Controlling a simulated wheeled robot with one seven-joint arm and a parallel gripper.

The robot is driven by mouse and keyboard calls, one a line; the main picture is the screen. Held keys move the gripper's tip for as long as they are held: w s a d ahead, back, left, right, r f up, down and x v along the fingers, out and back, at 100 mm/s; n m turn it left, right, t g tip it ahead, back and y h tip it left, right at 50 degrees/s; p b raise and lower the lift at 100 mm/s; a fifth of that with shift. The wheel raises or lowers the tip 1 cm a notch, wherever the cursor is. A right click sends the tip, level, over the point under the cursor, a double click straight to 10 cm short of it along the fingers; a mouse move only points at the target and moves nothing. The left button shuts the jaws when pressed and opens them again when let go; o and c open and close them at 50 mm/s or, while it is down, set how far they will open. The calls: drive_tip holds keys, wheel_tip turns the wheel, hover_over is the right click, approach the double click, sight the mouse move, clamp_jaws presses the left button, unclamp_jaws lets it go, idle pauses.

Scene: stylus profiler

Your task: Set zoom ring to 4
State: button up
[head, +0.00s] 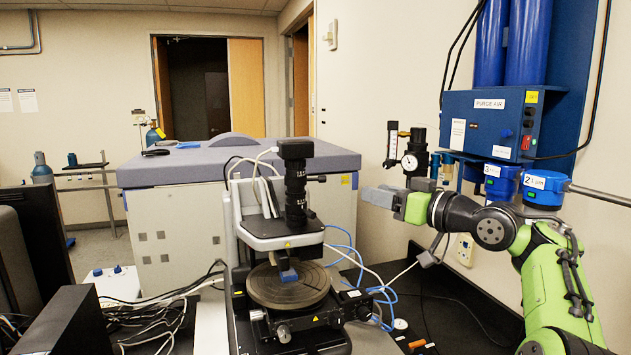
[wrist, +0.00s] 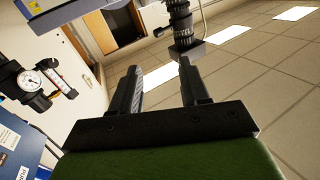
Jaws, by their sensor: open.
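The zoom ring is part of the black lens tube (head: 295,190) that stands upright on the stylus profiler (head: 283,235) in the head view. The ring's markings are too small to read. The lens tube also shows tilted at the top of the wrist view (wrist: 180,25). My gripper (head: 369,194) is to the right of the lens tube, at about its height in the picture, and apart from it. In the wrist view my gripper (wrist: 162,76) has its two dark fingers spread with nothing between them.
A round stage (head: 262,292) sits below the lens. Blue tubes and cables lie right of the profiler. A pressure gauge (head: 410,162) and the blue purge air unit (head: 500,125) are on the right wall. A large grey cabinet (head: 165,235) stands behind. A black box (head: 65,320) is front left.

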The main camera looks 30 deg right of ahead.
sight(325, 180)
drive_tip(key=w+p, duration=0.1)
drive_tip(key=w, duration=0.3)
drive_tip(key=w+a+p, duration=0.1)
drive_tip(key=w, duration=0.4)
drive_tip(key=w+a+p, duration=0.1)
drive_tip(key=w+p, duration=0.1)
drive_tip(key=w, duration=0.2)
drive_tip(key=shift+w+a+r, duration=0.15)
drive_tip(key=shift+w, duration=0.1)
drive_tip(key=shift+w+f, duration=0.2)
drive_tip(key=shift+w, duration=0.25)
drive_tip(key=shift+s, duration=0.1)
clamp_jaws()
